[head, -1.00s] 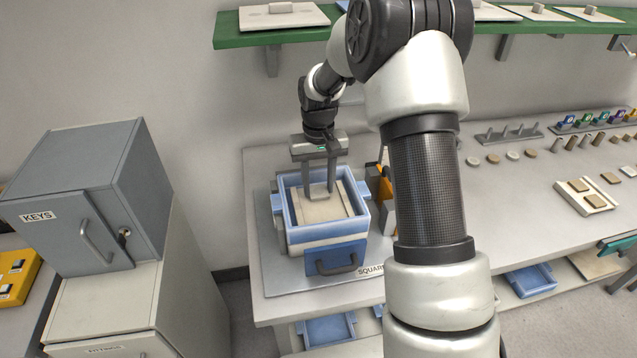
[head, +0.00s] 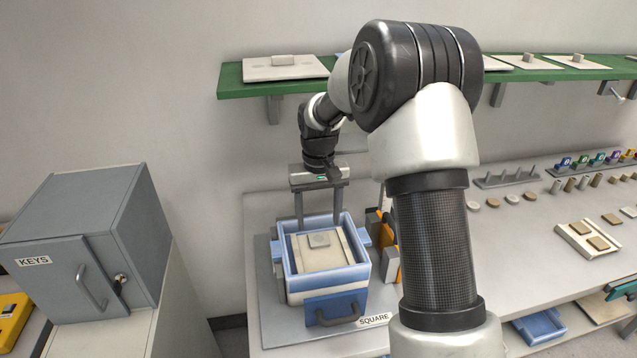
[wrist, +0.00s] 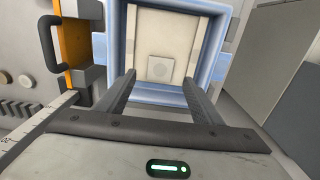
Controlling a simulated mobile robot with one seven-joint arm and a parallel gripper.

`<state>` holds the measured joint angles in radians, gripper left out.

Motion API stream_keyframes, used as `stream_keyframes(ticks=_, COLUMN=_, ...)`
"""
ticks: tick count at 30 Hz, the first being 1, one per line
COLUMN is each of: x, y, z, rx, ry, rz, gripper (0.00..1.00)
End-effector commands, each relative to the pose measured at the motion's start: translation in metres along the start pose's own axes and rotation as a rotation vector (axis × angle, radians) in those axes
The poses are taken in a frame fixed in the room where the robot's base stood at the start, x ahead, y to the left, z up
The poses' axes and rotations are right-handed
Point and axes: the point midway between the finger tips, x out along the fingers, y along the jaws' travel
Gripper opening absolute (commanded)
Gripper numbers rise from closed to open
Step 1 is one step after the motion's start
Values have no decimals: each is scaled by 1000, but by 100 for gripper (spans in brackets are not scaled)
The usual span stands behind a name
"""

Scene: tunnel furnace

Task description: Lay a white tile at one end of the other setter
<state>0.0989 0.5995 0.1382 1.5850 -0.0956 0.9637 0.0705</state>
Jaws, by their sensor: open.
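My gripper (head: 320,206) is open and empty, with its fingers above the blue-walled square box (head: 360,262). The fingers (wrist: 163,90) also show in the wrist view. No second setter is clearly identifiable.
A green shelf (head: 240,83) with knobbed plates runs above the bench. A grey KEYS cabinet (head: 90,240) stands at left. Round discs (head: 493,203), short pegs and coloured number tags stand along the bench's back. My arm hides the bench's middle.

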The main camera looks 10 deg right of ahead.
Motion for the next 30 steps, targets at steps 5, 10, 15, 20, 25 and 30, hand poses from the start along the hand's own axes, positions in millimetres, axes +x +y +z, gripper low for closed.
stream_keyframes(ticks=5, x=-48, y=0, z=-1, rx=0, ry=6, rz=-1, gripper=60)
stream_keyframes(ticks=10, x=-86, y=0, z=-1, rx=-1, ry=4, rz=0, gripper=60)
stream_keyframes(ticks=15, x=-112, y=0, z=-1, rx=-1, ry=3, rz=0, gripper=60)
stream_keyframes(ticks=20, x=-122, y=0, z=0, rx=-1, ry=0, rz=0, gripper=60)
stream_keyframes(ticks=25, x=-125, y=0, z=0, rx=-1, ry=1, rz=0, gripper=60)
stream_keyframes(ticks=30, x=-147, y=-2, z=19, rx=-5, ry=39, rz=8, gripper=60)
